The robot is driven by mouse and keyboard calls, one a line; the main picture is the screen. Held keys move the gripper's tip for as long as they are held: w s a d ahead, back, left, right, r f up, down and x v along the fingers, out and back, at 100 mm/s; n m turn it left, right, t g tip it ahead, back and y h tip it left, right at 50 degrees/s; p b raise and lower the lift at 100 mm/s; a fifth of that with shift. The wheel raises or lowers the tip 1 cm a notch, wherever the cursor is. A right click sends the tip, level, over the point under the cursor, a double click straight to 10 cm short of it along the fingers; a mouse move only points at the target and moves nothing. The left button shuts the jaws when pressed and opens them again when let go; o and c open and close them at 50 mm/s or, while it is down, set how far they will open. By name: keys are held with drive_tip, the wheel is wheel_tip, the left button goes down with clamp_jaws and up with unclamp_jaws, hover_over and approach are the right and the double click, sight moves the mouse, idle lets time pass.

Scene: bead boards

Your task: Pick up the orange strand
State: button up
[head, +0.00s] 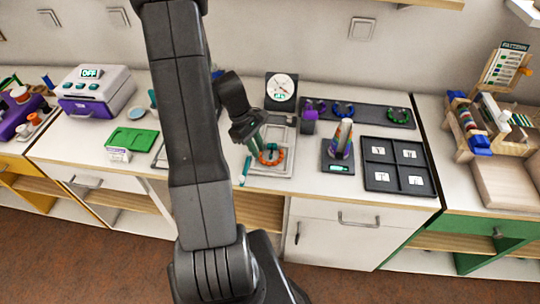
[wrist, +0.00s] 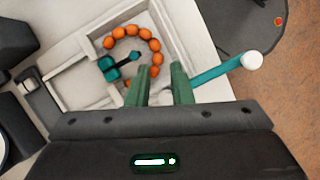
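The orange strand (head: 271,158) is a curved string of round orange beads with a teal piece at its end. It lies in a white tray (head: 284,171) on the counter. In the wrist view the strand (wrist: 156,45) forms an open loop inside the tray (wrist: 91,85). My gripper (head: 254,146) is above the tray, close to the strand. In the wrist view my gripper (wrist: 161,68) has two green fingers apart, with their tips beside the strand's lower right beads. Whether they touch the beads cannot be told.
A teal rod with a white end (wrist: 222,72) lies at the tray's edge, right of my fingers. A dial (head: 281,88) stands behind. A green board (head: 133,139) is at left.

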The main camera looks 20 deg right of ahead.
sight(264, 161)
drive_tip(key=shift+p+x, duration=0.4)
drive_tip(key=shift+x, duration=1.9)
drive_tip(key=shift+w+d, duration=0.15)
clamp_jaws()
